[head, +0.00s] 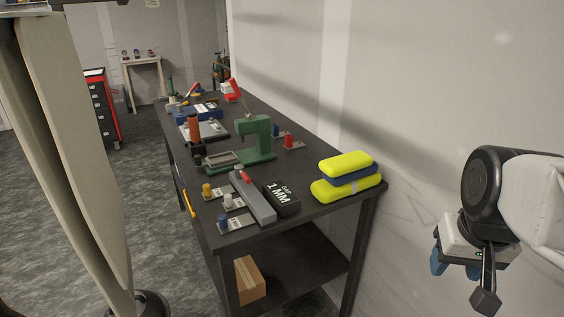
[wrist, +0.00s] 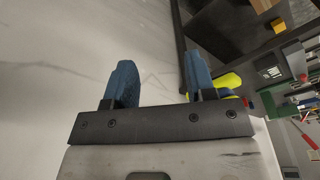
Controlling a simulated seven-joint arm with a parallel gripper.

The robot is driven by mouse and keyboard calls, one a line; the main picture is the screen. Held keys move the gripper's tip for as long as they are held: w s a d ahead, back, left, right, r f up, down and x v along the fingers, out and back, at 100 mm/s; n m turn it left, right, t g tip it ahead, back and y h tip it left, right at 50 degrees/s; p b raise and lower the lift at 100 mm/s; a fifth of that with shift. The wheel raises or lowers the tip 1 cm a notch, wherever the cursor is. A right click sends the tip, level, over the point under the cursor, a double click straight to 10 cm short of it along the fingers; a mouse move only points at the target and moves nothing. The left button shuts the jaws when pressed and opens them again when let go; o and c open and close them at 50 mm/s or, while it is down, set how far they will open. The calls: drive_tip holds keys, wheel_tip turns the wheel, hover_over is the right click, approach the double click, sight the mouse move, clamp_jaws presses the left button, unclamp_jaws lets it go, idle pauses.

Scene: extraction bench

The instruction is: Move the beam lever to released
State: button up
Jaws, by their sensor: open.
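A green press-like machine (head: 258,140) stands mid-bench in the head view. A thin lever with a red handle (head: 233,90) rises up and leftward behind its top. This looks like the beam lever, though no label on it is readable. A red bar, probably the same handle, shows at the right edge of the wrist view (wrist: 306,136). My gripper (head: 466,266) hangs at the far right of the head view, well apart from the bench and lever. In the wrist view, its two blue fingers (wrist: 160,86) are spread with nothing between them.
The dark bench (head: 323,207) runs along the wall. A yellow-and-blue stack (head: 346,166), a black "1 MM" block (head: 281,197), a grey bar (head: 258,203) and several labelled small pieces stand at its near end. A cardboard box (head: 249,279) lies on the lower shelf.

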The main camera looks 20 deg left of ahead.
drive_tip(key=w+a+r+n+g, duration=0.15)
drive_tip(key=w+a+r, duration=0.25)
drive_tip(key=w+a, duration=0.7)
drive_tip(key=n+g+y, duration=0.1)
drive_tip(key=n+g, duration=0.2)
drive_tip(key=n, duration=0.4)
hover_over(246, 175)
drive_tip(key=w+d, duration=0.1)
drive_tip(key=w+d+x, duration=0.1)
drive_tip(key=w+x, duration=0.1)
drive_tip(key=x, duration=0.7)
drive_tip(key=shift+f+t, duration=0.25)
drive_tip(key=shift+f, duration=0.1)
drive_tip(key=shift+s+a+f, duration=0.15)
drive_tip(key=shift+s+f, duration=0.05)
drive_tip(key=shift+f, duration=1.05)
drive_tip(key=shift+s+a+f, duration=0.15)
drive_tip(key=shift+s+f, duration=0.05)
drive_tip(key=shift+f, duration=1.05)
drive_tip(key=shift+s+a+f, duration=0.2)
drive_tip(key=shift+f, duration=1.05)
clamp_jaws()
